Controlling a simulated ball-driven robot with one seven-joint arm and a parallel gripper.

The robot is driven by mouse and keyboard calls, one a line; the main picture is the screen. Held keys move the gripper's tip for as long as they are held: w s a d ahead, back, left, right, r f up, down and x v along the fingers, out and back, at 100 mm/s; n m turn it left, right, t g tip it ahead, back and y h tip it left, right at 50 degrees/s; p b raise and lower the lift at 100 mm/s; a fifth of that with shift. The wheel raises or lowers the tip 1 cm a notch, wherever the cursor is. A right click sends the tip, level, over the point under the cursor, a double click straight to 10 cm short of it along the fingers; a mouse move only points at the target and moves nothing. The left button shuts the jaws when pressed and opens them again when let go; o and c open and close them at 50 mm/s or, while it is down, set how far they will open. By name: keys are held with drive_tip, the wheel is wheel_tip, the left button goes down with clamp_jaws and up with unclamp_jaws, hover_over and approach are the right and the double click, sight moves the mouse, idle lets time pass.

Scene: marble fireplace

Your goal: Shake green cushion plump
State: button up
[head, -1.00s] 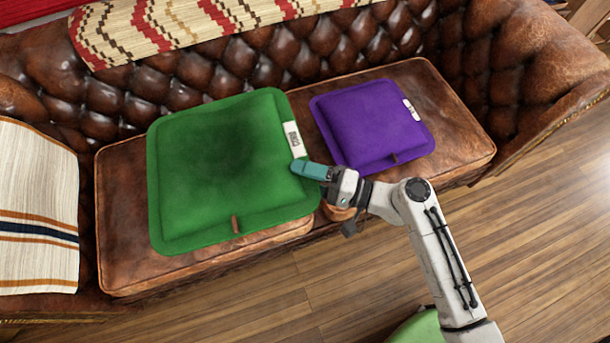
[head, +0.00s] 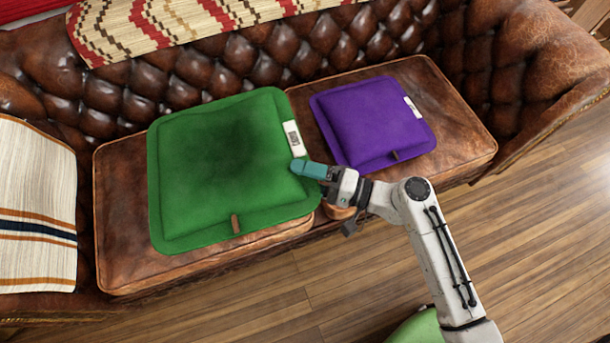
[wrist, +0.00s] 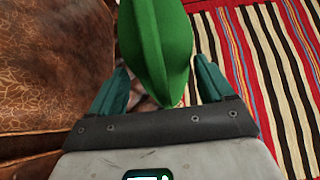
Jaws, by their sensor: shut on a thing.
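The green cushion (head: 220,170) is square with a flat rim, a white label (head: 293,138) on its right edge and a brown tab at its front edge. It shows over the left part of the brown leather sofa seat (head: 120,200). My gripper (head: 308,170), with teal fingers, is at the cushion's right edge, below the label. In the wrist view the cushion (wrist: 155,45) stands edge-on between the two fingers (wrist: 160,95), and the gripper is shut on its edge. The cushion's underside is hidden in the head view.
A purple cushion (head: 370,122) lies on the seat to the right, close to my gripper. The tufted backrest (head: 290,50) rises behind and a striped throw (head: 35,210) hangs at the left. Wooden floor (head: 540,240) is open at the right. The wrist view shows a striped textile (wrist: 275,70).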

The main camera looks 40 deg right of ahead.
drive_tip(key=shift+r, duration=0.8)
drive_tip(key=shift+f+b, duration=3.15)
drive_tip(key=shift+f, duration=0.6)
drive_tip(key=shift+r, duration=0.1)
